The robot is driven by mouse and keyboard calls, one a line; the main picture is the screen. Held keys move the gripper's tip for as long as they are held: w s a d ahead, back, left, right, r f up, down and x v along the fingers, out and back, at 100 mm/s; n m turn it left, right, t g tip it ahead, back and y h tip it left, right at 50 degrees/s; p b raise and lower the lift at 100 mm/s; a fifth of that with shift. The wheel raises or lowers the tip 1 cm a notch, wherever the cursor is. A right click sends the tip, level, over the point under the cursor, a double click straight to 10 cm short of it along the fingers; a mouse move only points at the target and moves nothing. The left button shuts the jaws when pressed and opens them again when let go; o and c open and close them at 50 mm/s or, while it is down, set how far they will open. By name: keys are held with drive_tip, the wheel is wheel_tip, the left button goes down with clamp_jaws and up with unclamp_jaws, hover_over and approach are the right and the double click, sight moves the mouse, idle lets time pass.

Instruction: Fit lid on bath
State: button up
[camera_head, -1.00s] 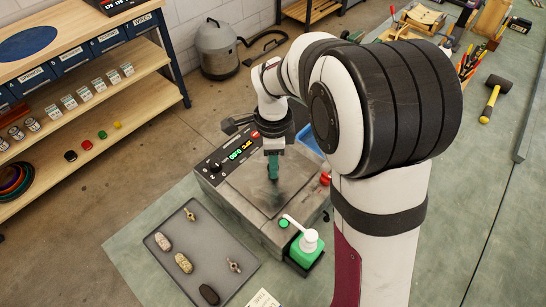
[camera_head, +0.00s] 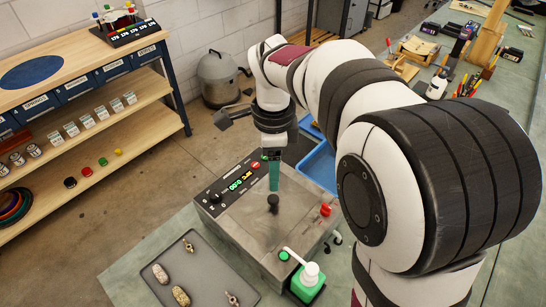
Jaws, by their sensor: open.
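The bath (camera_head: 295,262) is a grey metal box on the bench with a black control panel (camera_head: 233,186) showing lit digits. Its lid (camera_head: 248,222), a flat grey plate with a black knob (camera_head: 273,203), lies over the bath's top and looks level. I cannot tell from this view whether its edges are fully seated. My gripper (camera_head: 274,188), with green fingers pointing down, is open and empty just above and behind the knob in the picture, apparently clear of it. The gap between the fingers is hard to see from this side.
A dark tray (camera_head: 208,262) with several small parts lies at the front left. A green pump bottle (camera_head: 308,281) stands close to the bath's front right. A blue bin (camera_head: 319,163) is behind the bath, partly hidden by my arm. A red knob (camera_head: 325,210) sits on the bath's right side.

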drive_tip(key=s+d+n+y, duration=0.1)
drive_tip(key=s+n, duration=0.5)
drive_tip(key=s, duration=0.6)
drive_tip(key=s+d+f+n, duration=0.1)
drive_tip(key=s+d+n, duration=0.2)
drive_tip(key=s, duration=0.9)
drive_tip(key=n, duration=0.3)
drive_tip(key=shift+d+f+y, duration=0.15)
drive_tip(key=shift+d+y, duration=0.05)
drive_tip(key=shift+y, duration=0.2)
